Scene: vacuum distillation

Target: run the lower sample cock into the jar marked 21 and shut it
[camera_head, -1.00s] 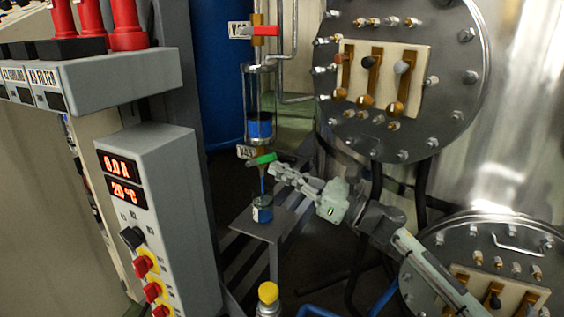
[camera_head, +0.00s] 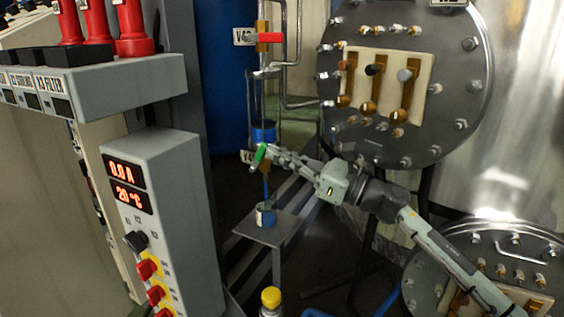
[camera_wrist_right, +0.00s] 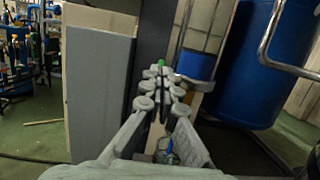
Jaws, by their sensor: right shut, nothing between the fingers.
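The lower sample cock's green handle (camera_head: 261,154) stands steeply tilted under the sight glass (camera_head: 262,95). Its tip also shows in the right wrist view (camera_wrist_right: 161,63). A blue stream (camera_head: 266,186) runs down from the cock into a small jar (camera_head: 265,216) holding blue liquid. The jar stands upright on a grey shelf (camera_head: 262,236); its mark is too small to read. My right gripper (camera_head: 272,152) is shut and empty, its fingertips right at the green handle. It also shows in the right wrist view (camera_wrist_right: 161,82). My left gripper is out of view.
An upper cock with a red handle (camera_head: 270,38) is above the sight glass, which has blue liquid (camera_head: 263,132) at its bottom. A control box (camera_head: 165,190) is at the left. A bolted steel flange (camera_head: 440,100) is at the right. A yellow-capped bottle (camera_head: 271,298) stands in front.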

